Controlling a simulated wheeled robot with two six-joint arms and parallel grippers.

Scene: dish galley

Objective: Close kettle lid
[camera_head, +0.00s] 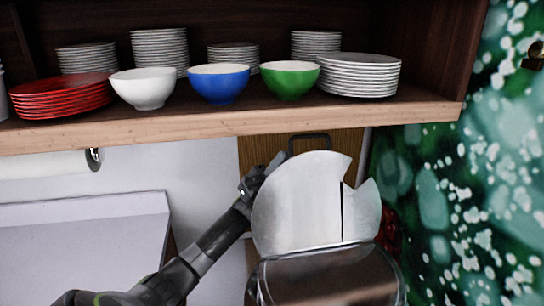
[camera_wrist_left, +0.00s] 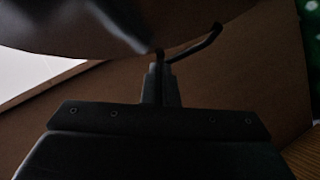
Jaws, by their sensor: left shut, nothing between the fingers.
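The kettle (camera_head: 335,280) stands at the bottom right of centre in the head view, a shiny metal body with its lower part cut off. Its pale metal lid (camera_head: 295,205) stands raised, roughly upright, above the body. A dark loop handle (camera_head: 310,137) shows past the lid's top edge. My left gripper (camera_head: 262,170) is at the lid's upper left edge, partly hidden behind it. In the left wrist view its fingers (camera_wrist_left: 158,72) are shut and empty, close under a dark curved surface (camera_wrist_left: 110,25) and beside a bent dark bar (camera_wrist_left: 200,42). I cannot tell whether they touch.
A wooden shelf (camera_head: 230,122) crosses above, close over the lid. It holds red plates (camera_head: 62,97), white plates (camera_head: 358,76) and white, blue and green bowls. A paper roll (camera_head: 40,163) hangs under it. A patterned green panel (camera_head: 465,200) is at right.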

